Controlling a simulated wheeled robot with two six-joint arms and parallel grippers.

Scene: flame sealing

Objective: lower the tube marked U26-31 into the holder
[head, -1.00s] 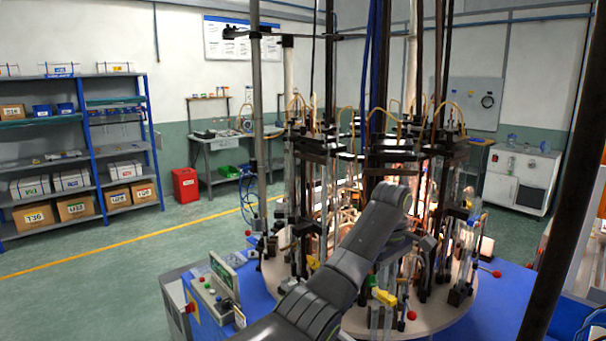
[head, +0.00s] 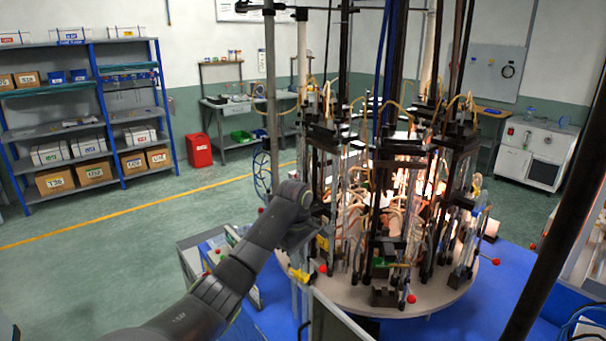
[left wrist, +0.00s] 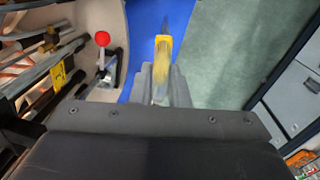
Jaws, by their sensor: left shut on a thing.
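My left gripper (head: 302,258) is at the left front edge of the round carousel, its fingers mostly hidden by the wrist in the head view. In the left wrist view the gripper (left wrist: 163,88) is shut on a clear tube with a yellow part (left wrist: 163,50). That yellow part also shows in the head view (head: 300,275), with the clear tube hanging below it. The marking is too small to read. A holder station (left wrist: 110,68) with a red knob stands left of the tube in the wrist view, apart from it. My right gripper is out of view.
The round carousel (head: 445,298) carries several stations with black posts, glass tubes, hoses and bright glowing burners. A red-knobbed station (head: 385,295) stands at its front. A blue surface (head: 490,315) lies around it.

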